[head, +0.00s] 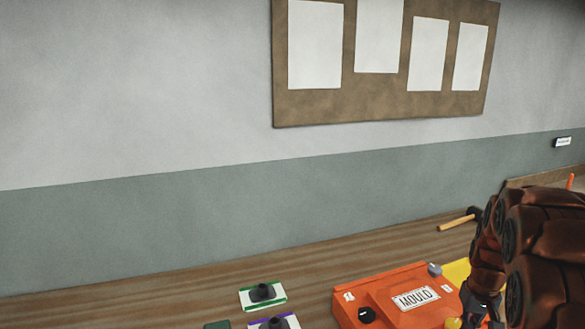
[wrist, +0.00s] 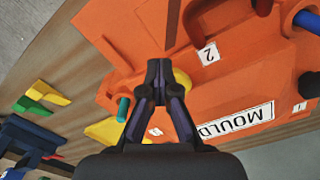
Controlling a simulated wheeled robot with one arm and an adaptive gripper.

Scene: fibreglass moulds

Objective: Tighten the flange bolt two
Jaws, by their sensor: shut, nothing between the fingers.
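The orange mould (head: 378,286) sits on the wooden bench, and its MOULD plate (head: 416,297) shows. It fills much of the wrist view (wrist: 130,30), where a tag marked 2 (wrist: 208,53) is on it. My gripper (wrist: 160,68) is shut and empty over the mould, left of that tag. A round yellow part (wrist: 182,82) shows just behind the fingertips, partly hidden; I cannot tell whether they touch it. I cannot tell for sure which part is bolt two. In the head view my gripper (head: 482,312) is at the mould's right side, its tips hard to make out.
A dark red handle (wrist: 192,22), a blue rod (wrist: 307,20) and a teal peg (wrist: 123,108) show on or by the mould. Green, yellow and dark blue pieces (wrist: 22,132) lie beside it. A wooden-handled tool (head: 457,223) lies behind. The bench's back left is clear.

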